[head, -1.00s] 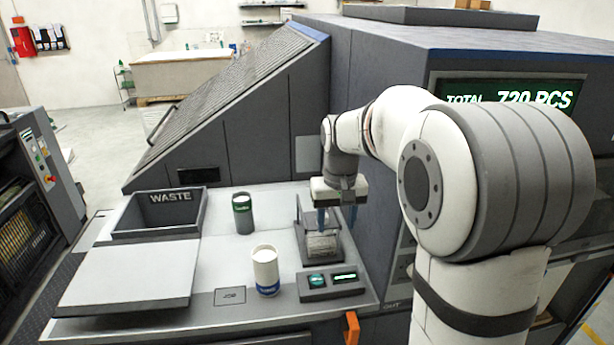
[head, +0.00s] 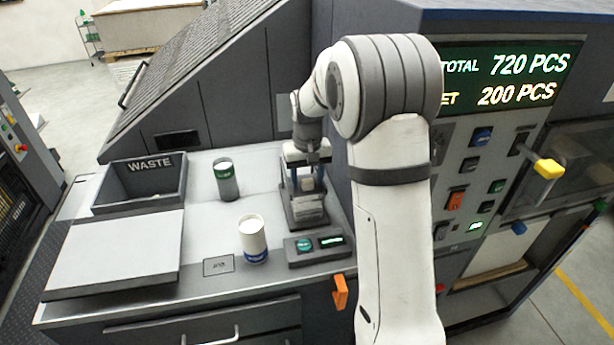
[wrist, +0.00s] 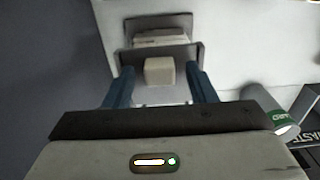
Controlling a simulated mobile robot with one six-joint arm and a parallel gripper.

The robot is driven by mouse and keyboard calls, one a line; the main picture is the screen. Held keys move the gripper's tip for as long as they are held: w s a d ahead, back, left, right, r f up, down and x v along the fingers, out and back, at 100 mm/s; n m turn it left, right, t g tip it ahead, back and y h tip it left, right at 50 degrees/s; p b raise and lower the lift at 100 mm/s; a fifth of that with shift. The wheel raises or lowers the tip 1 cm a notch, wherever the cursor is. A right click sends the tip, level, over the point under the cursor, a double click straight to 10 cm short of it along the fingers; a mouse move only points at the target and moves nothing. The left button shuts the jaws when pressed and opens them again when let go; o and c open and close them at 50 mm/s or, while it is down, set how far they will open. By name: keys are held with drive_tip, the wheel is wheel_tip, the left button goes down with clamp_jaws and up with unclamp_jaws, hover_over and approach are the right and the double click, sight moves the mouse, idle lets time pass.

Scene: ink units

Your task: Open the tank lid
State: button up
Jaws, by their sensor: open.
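No part is marked as a tank lid. A flat grey panel (head: 118,253) lies at the left of the worktop, in front of the open bin marked WASTE (head: 141,205); I cannot tell whether it is the lid. My gripper (head: 306,178) is open and points down over a small dark stand (head: 306,222) beside the machine wall. In the wrist view, its blue fingers (wrist: 161,88) are apart, with a pale block (wrist: 159,71) showing between and beyond them. I cannot tell whether they touch it.
A green-banded grey can (head: 227,180) and a white can with a blue base (head: 253,240) stand left of the stand. A small control box (head: 315,246) sits in front of it. An orange handle (head: 340,292) sticks out at the worktop's front edge.

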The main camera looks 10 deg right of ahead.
drive_tip(key=shift+f, duration=0.1)
drive_tip(key=shift+c, duration=0.2)
clamp_jaws()
idle(0.4)
